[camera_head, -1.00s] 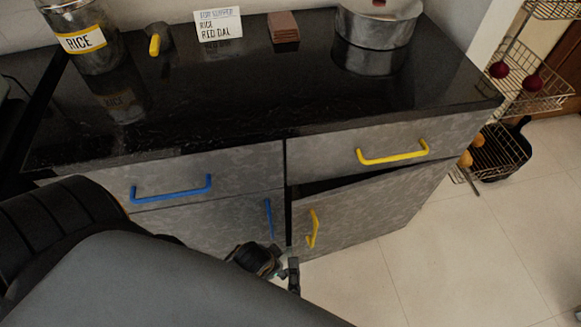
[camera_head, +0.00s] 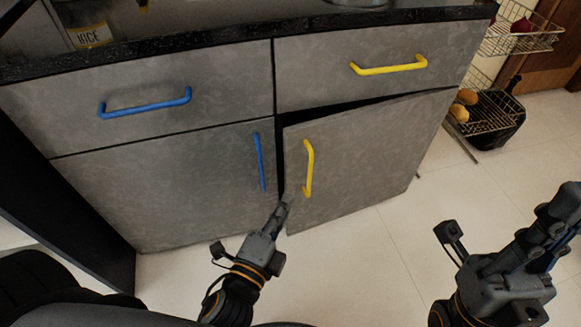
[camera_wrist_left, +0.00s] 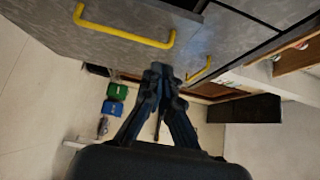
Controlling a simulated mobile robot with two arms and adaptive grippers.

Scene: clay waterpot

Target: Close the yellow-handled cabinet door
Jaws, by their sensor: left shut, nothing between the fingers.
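The yellow-handled cabinet door (camera_head: 355,160) is at the lower right of the grey cabinet in the head view. It stands ajar, with a dark gap along its top and left edge. Its upright yellow handle (camera_head: 308,168) is near its left edge. My left gripper (camera_head: 287,198) is shut and empty, its tip at the door's lower left edge, just below and left of the handle. I cannot tell whether it touches. In the left wrist view its shut fingers (camera_wrist_left: 159,72) point toward the cabinet, where two yellow handles show. My right gripper (camera_head: 572,200) is at the right, over the floor, apart from the door.
A yellow-handled drawer (camera_head: 340,85) is above the door. A blue-handled door (camera_head: 170,190) and a blue-handled drawer (camera_head: 140,90) are to its left, both closed. A wire rack (camera_head: 490,125) with food stands at right. The tiled floor (camera_head: 370,265) before the door is clear.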

